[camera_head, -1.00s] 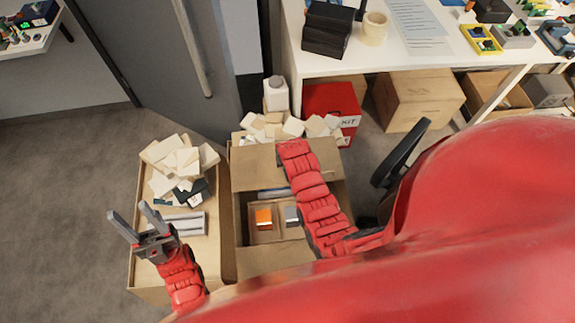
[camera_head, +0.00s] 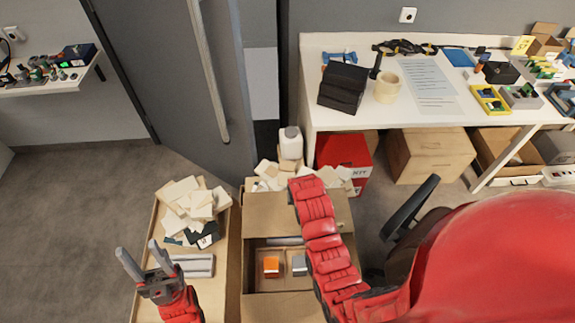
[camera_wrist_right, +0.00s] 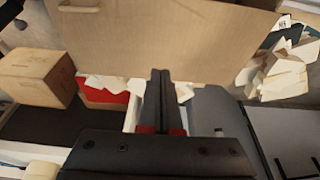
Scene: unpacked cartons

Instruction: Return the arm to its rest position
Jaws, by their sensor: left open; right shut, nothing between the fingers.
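My left gripper (camera_head: 139,250) is open and empty, its two grey fingers apart. In the head view it is over the left edge of the left carton, to the left of a pale ridged piece (camera_head: 195,266). My right arm (camera_head: 318,225) reaches across the open carton (camera_head: 275,210) to the right, and its gripper is hidden in the head view. In the right wrist view my right gripper (camera_wrist_right: 160,76) has its black fingers together with nothing between them. A brown carton flap (camera_wrist_right: 165,40) fills the view beyond the fingertips.
The open carton holds an orange block (camera_head: 271,267) and a grey block (camera_head: 299,265). A red box (camera_head: 345,155) stands under the white table (camera_head: 440,115). Grey floor (camera_head: 70,220) is clear at left.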

